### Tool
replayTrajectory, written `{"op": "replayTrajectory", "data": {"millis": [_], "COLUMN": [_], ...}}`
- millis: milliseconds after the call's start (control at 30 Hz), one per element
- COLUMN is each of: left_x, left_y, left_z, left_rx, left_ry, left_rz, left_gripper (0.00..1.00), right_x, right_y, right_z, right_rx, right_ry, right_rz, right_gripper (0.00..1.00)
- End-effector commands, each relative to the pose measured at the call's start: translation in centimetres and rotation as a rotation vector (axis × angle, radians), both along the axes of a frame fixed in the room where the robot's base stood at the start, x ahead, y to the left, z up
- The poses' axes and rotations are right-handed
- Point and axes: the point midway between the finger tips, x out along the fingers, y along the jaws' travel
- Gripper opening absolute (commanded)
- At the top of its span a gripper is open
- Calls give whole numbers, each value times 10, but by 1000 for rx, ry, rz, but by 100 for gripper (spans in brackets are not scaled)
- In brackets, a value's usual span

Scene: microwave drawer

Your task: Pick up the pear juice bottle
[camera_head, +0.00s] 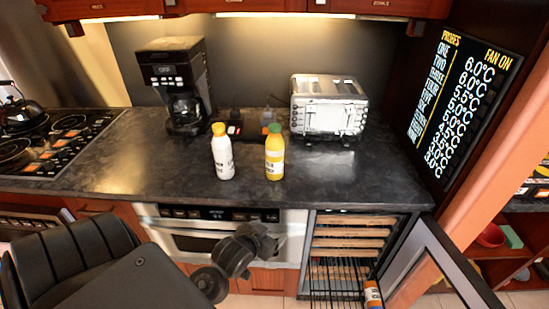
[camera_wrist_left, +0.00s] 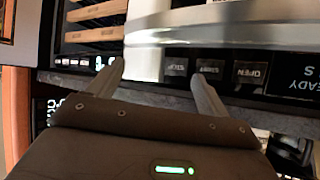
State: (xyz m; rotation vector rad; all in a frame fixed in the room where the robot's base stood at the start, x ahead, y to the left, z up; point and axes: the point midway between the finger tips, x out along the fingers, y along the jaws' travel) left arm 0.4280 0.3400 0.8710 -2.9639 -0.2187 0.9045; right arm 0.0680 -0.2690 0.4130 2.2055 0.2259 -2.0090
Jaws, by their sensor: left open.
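Two bottles stand upright on the dark counter: a white bottle with an orange cap (camera_head: 222,155) and a yellow bottle with a green cap (camera_head: 274,157). I cannot read their labels to tell which is pear juice. My left gripper (camera_head: 262,240) is in front of the microwave drawer, below the counter edge and lower than both bottles. In the left wrist view its fingers (camera_wrist_left: 158,78) are apart with nothing held between them, facing the microwave control panel (camera_wrist_left: 215,70). No bottle shows in that view. My right gripper is not in view.
The microwave drawer (camera_head: 205,240) is under the counter (camera_head: 120,155). A coffee maker (camera_head: 178,85) and toaster (camera_head: 328,105) stand behind the bottles. The wine cooler's glass door (camera_head: 435,265) stands open at the right. The counter's front edge lies between gripper and bottles.

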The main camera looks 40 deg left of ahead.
Motion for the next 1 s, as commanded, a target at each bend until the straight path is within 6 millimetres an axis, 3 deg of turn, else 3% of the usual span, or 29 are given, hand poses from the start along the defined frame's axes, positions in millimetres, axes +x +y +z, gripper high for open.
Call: {"op": "replayTrajectory", "data": {"millis": [33, 100, 200, 400, 667, 1000], "left_x": [4, 16, 37, 59, 67, 112], "left_y": [4, 16, 38, 69, 78, 92], "left_z": [38, 72, 104, 151, 165, 164], "left_rx": [-2, 0, 14, 42, 52, 52], "left_ry": [-67, -169, -325, -537, -595, -592], "left_rz": [10, 35, 77, 125, 138, 138], "left_gripper": [78, 78, 78, 78, 78, 78], "right_x": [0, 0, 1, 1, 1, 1], "right_y": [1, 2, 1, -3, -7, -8], "right_z": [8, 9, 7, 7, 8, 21], "right_rx": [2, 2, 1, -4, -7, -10], "right_ry": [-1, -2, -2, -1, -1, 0], "right_rz": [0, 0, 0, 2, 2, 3], "right_gripper": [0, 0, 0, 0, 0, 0]}}
